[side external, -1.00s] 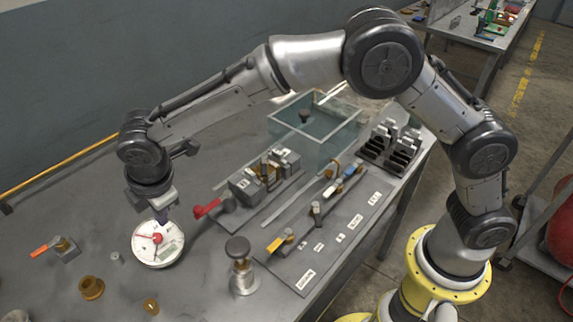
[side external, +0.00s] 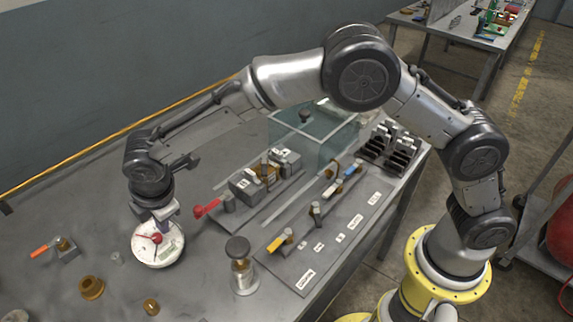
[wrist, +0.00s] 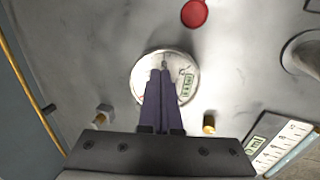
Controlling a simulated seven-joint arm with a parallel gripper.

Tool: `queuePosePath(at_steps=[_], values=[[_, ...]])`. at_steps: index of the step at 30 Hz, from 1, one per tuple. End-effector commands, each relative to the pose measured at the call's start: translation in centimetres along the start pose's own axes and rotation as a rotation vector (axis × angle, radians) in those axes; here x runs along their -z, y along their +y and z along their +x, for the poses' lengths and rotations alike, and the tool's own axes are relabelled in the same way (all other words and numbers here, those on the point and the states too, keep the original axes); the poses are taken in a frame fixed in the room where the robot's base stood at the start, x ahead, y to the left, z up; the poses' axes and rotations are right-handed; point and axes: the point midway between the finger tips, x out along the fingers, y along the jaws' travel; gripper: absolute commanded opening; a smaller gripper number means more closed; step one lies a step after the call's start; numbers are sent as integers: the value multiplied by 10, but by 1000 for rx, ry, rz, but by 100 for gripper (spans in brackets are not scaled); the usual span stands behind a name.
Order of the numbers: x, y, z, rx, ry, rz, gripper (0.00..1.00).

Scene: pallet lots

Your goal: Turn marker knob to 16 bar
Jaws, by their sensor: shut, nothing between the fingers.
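The round white gauge (side external: 150,256) lies face up on the grey bench at the left of the side view, with red marks and a green label on its dial. It also shows in the wrist view (wrist: 188,72). A red part (side external: 157,238), perhaps the marker knob or pointer, shows near the middle of the dial. My gripper (side external: 161,222) is over the gauge's far part, its fingers shut and empty. In the wrist view, my fingers (wrist: 160,75) cover the middle of the dial. I cannot tell whether they touch it, and the scale figures are too small to read.
A dark-topped plunger (side external: 239,262) stands in front to the right. A clear bin (side external: 340,135) stands farther back.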

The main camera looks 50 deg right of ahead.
Motion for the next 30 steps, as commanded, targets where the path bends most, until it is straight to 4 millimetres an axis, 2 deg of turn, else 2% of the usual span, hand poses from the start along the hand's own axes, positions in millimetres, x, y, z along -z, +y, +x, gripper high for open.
queuePosePath(at_steps=[30], values=[[6,-8,-1,-1,5,-1,0]])
